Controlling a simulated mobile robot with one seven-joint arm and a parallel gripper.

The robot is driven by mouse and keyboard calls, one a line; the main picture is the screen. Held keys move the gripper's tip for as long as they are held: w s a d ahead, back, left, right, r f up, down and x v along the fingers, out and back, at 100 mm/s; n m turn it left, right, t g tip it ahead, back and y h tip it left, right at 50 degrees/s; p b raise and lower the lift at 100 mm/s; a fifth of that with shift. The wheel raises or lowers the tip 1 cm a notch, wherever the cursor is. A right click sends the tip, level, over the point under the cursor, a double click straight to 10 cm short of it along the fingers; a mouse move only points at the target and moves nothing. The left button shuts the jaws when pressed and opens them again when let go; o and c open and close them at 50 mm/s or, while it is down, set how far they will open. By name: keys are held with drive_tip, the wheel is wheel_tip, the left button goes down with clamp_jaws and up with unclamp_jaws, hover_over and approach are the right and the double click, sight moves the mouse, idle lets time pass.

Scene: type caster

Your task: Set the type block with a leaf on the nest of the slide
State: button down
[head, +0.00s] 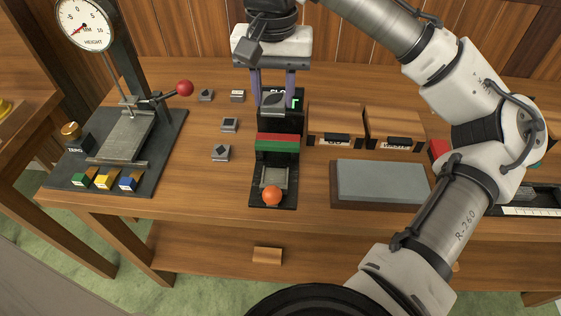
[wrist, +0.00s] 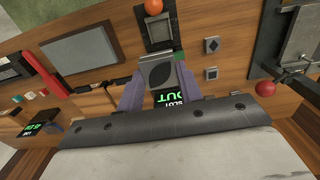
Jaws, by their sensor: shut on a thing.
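My gripper (head: 274,100) is shut on the grey type block (head: 273,106), whose top face carries a dark leaf shape. In the wrist view the leaf block (wrist: 160,76) sits between the two purple fingers. The block is held in front of the black caster with its red and green bar (head: 278,142). The slide is out at the caster's front, with an orange knob (head: 272,196) at its end. Its grey nest (head: 274,177) looks empty and also shows in the wrist view (wrist: 160,30). The block appears above and behind the nest.
Several other type blocks lie to the left, one with a diamond (head: 221,153). A height gauge (head: 84,25) with a red-knobbed lever (head: 185,88) stands at far left. A grey stone slab (head: 380,182) lies right of the slide. A display (wrist: 172,99) reads "SLOT OUT".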

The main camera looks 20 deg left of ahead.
sight(275, 177)
wheel_tip(275, 177, down, 20)
drive_tip(key=shift+s+r+p, duration=0.1)
drive_tip(key=shift+r+p, duration=0.15)
drive_tip(key=shift+p, duration=0.35)
drive_tip(key=shift+f, duration=0.1)
drive_tip(key=c, duration=0.9)
unclamp_jaws()
wheel_tip(275, 177, up, 12)
drive_tip(key=shift+r+b, duration=0.15)
drive_tip(key=shift+b, duration=0.55)
